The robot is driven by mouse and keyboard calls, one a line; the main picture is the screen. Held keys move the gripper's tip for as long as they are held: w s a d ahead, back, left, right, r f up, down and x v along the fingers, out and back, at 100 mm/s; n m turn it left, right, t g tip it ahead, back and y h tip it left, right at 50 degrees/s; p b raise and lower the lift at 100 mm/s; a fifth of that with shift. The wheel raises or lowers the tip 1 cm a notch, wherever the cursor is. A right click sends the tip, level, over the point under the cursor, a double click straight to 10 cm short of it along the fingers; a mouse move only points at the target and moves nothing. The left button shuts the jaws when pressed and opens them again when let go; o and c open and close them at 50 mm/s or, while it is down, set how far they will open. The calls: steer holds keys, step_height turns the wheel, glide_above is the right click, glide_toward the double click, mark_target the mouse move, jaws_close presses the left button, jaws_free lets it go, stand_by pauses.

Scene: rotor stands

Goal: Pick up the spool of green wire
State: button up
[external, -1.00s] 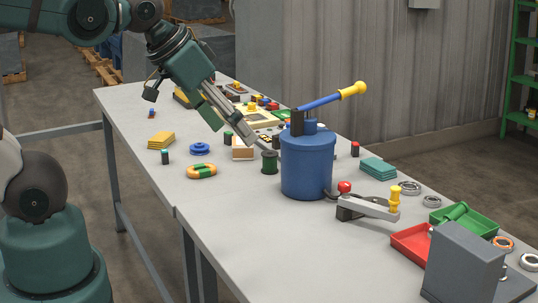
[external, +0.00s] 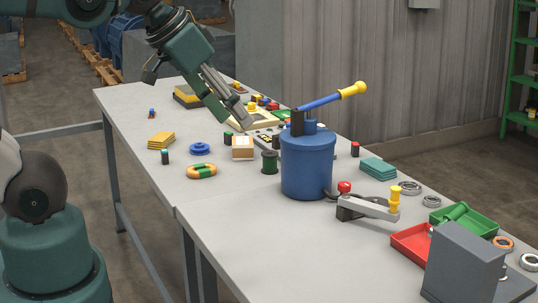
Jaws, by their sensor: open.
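The spool of green wire (external: 270,162) stands upright on the grey workbench, just left of the blue pot-like press. It is dark green with flanges at top and bottom. My gripper (external: 234,122) is above the bench, up and to the left of the spool, angled down to the right. It is open, with nothing seen between its fingers, and is apart from the spool.
The blue press (external: 307,165) with a yellow-tipped lever stands tall right beside the spool. A small wooden box (external: 243,148) sits to the spool's left. A striped ring (external: 201,171) and blue disc (external: 200,149) lie further left. The bench's front middle (external: 235,215) is clear.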

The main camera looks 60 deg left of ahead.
steer(key=w+a+r+n+g, duration=0.2)
steer(key=w+a+r, duration=0.5)
steer(key=w+r, duration=0.15)
steer(key=n+g+p, duration=0.2)
steer(key=n+g, duration=0.3)
steer(key=n, duration=0.1)
glide_above(269, 153)
step_height(269, 153, down, 34)
steer(key=shift+f, duration=0.2)
steer(key=shift+f, duration=0.15)
steer(key=shift+f, duration=1.15)
